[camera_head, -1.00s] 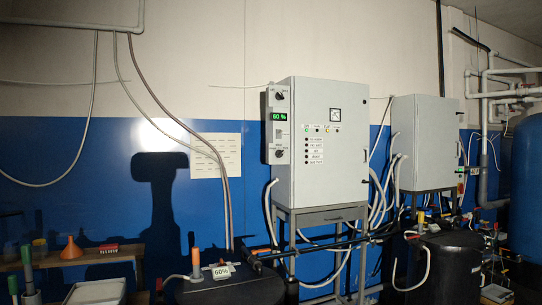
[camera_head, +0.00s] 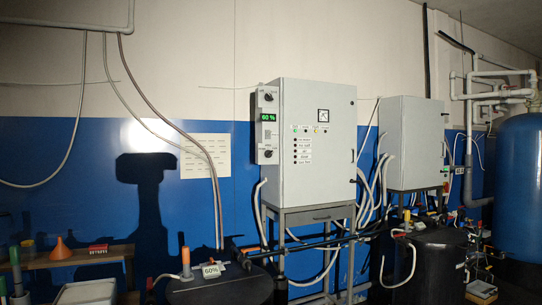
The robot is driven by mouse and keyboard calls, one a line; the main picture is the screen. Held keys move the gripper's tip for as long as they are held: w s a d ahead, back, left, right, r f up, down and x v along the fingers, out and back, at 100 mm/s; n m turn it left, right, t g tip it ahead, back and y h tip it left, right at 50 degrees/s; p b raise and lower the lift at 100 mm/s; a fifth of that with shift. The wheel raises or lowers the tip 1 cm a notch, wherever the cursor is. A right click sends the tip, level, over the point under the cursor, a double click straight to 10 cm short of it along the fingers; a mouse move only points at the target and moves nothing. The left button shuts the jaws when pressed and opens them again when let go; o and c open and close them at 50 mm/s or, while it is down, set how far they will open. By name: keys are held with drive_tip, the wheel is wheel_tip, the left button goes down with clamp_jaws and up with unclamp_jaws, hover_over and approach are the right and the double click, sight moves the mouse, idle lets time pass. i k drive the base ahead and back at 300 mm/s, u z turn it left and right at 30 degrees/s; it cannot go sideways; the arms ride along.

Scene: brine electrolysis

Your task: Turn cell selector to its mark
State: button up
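A grey control cabinet (camera_head: 318,144) stands on a metal frame against the blue and white wall. On its left side face is a narrow control panel (camera_head: 267,124) with a green display (camera_head: 269,118) reading 60 %. A black knob (camera_head: 267,97) sits near the top of this panel and another black knob (camera_head: 267,153) near its bottom. Their labels are too small to read, so I cannot tell which is the cell selector or where its mark is. My gripper is not in view.
A second grey cabinet (camera_head: 411,143) and a blue tank (camera_head: 518,170) stand to the right. Black drums (camera_head: 228,288) stand below, one with a 60% tag (camera_head: 211,270). A shelf (camera_head: 80,258) at left holds an orange funnel (camera_head: 61,248). Hoses hang around the cabinets.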

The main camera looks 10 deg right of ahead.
sight(269, 154)
drive_tip(key=z, duration=0.05)
drive_tip(key=i, duration=1)
drive_tip(key=u, duration=0.05)
